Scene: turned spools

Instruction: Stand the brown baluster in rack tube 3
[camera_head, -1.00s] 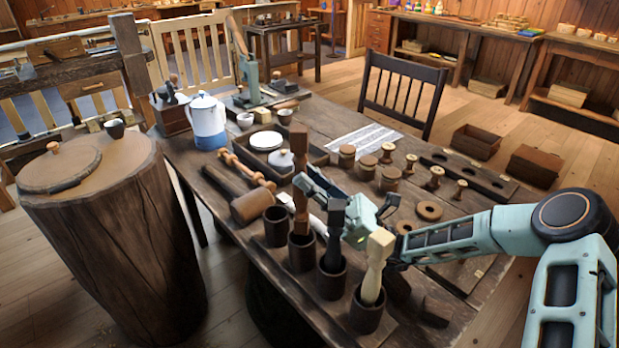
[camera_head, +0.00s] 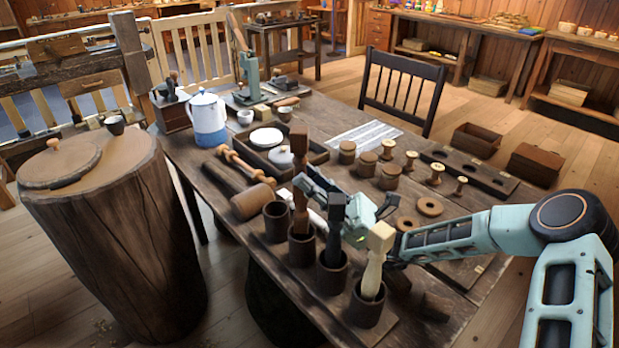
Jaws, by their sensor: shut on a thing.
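The brown baluster (camera_head: 300,140) stands upright, with its square head up. My gripper (camera_head: 303,186) is shut on its shaft from the right. The baluster's lower end (camera_head: 301,224) reaches into the mouth of the second rack tube from the left (camera_head: 302,252); its foot is hidden, so I cannot tell whether it touches the bottom. The leftmost tube (camera_head: 276,224) looks empty. The third tube (camera_head: 332,279) holds a black baluster (camera_head: 336,225). The rightmost tube (camera_head: 366,309) holds a pale baluster (camera_head: 375,268). No tube numbers are readable.
A mallet (camera_head: 250,201) lies left of the rack. A tray with white lidded pots (camera_head: 310,160) is behind. Several wooden spools and jars (camera_head: 388,177) stand behind my arm. A blue-and-white coffee pot (camera_head: 208,120) stands at the far left of the table (camera_head: 340,110).

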